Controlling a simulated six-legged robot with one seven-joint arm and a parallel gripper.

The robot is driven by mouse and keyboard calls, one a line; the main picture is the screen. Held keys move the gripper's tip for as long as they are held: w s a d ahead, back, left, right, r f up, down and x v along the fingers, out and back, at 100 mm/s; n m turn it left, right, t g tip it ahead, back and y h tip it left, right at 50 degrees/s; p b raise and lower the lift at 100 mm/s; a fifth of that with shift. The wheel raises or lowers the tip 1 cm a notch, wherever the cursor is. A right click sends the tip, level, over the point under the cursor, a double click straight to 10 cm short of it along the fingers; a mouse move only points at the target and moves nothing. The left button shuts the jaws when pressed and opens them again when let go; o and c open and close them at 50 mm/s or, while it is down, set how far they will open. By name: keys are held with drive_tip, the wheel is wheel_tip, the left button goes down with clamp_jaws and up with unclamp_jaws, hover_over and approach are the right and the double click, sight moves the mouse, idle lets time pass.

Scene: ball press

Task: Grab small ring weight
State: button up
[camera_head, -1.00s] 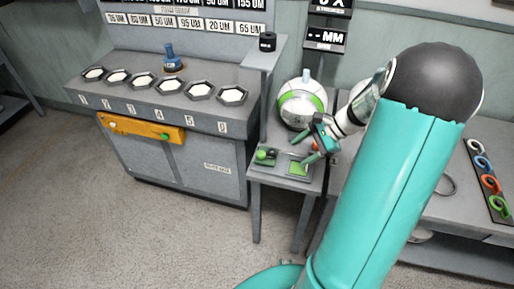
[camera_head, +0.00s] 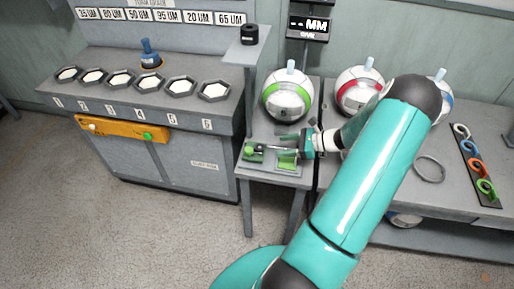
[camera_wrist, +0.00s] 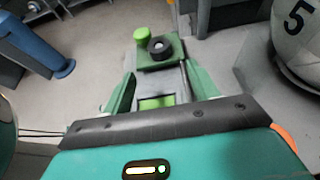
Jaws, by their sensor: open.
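My gripper (camera_head: 291,146) is open over the small side table and points left. In the wrist view its two green fingers (camera_wrist: 160,74) are apart, with nothing between their tips. A small black ring (camera_wrist: 160,47) sits beyond the tips on a green-grey block, beside a green knob (camera_wrist: 142,36). I cannot tell for sure that it is the small ring weight. The green knob also shows in the head view (camera_head: 248,151). Coloured rings (camera_head: 472,160) lie in a dark rack on the right bench, and a thin grey ring (camera_head: 429,167) lies near it.
White balls with green (camera_head: 288,97) and red (camera_head: 358,92) bands stand close behind my gripper. A black cylinder (camera_head: 249,35) stands on a raised post. A bench with hexagonal cups (camera_head: 213,91) and an orange bar (camera_head: 122,129) is at left. The floor in front is clear.

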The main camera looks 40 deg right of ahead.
sight(264, 148)
drive_tip(key=x, duration=0.8)
drive_tip(key=shift+a+r, duration=0.1)
drive_tip(key=shift+c, duration=0.2)
drive_tip(key=c, duration=1.1)
